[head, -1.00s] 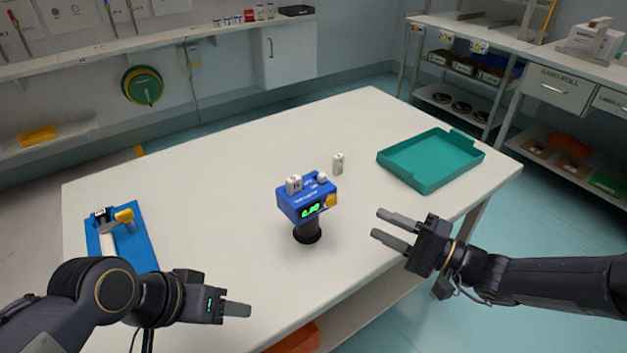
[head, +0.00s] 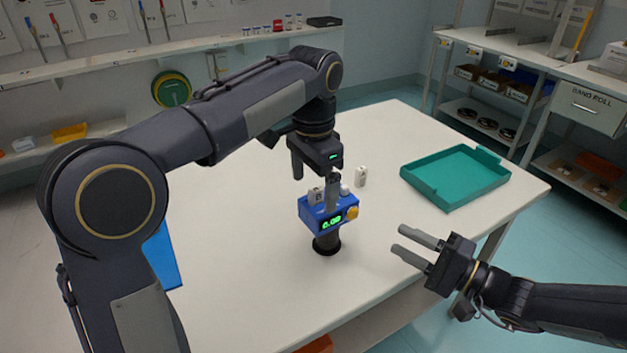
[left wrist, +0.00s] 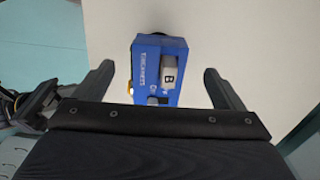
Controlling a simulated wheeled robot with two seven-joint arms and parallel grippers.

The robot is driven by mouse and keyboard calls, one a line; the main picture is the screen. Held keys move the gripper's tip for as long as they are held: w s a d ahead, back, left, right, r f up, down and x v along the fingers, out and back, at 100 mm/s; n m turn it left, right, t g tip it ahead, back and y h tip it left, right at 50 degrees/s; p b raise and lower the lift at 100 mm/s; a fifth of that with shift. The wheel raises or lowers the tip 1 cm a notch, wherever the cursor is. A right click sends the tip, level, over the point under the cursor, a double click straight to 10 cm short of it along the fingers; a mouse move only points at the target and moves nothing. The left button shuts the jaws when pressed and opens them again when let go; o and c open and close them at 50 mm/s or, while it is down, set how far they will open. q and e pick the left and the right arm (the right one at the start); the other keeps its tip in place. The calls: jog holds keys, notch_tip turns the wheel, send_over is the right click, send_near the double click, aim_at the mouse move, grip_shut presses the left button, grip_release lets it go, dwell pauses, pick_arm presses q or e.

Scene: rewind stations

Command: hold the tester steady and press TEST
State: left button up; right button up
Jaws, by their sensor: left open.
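The blue tester (head: 314,222) stands upright on a dark round pedestal (head: 327,243) in the middle of the table. Its front has a green display (head: 331,222) and a yellow knob or button (head: 352,213). A pale block (head: 315,196) sits on top; in the left wrist view this block (left wrist: 168,75) is marked "B". My left gripper (head: 314,178) is open above the tester. In the left wrist view the tester (left wrist: 148,58) shows between its spread fingers (left wrist: 160,84), with nothing gripped. My right gripper (head: 399,238) is open and empty, right of the tester. No TEST label is readable.
A small white block (head: 361,177) stands on the table behind the tester. A teal tray (head: 450,199) lies at the right. A blue mat (head: 162,258) is mostly hidden behind my left arm. The table (head: 400,130) is clear between the tester and the tray.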

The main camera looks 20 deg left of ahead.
aim_at(314, 211)
pick_arm(q)
notch_tip(314, 211, down, 8)
jog(key=shift+r, duration=0.2)
dwell(0.3)
jog(key=c, duration=1.2)
jog(key=shift+c, duration=0.4)
pick_arm(e)
grip_shut()
dwell(0.5)
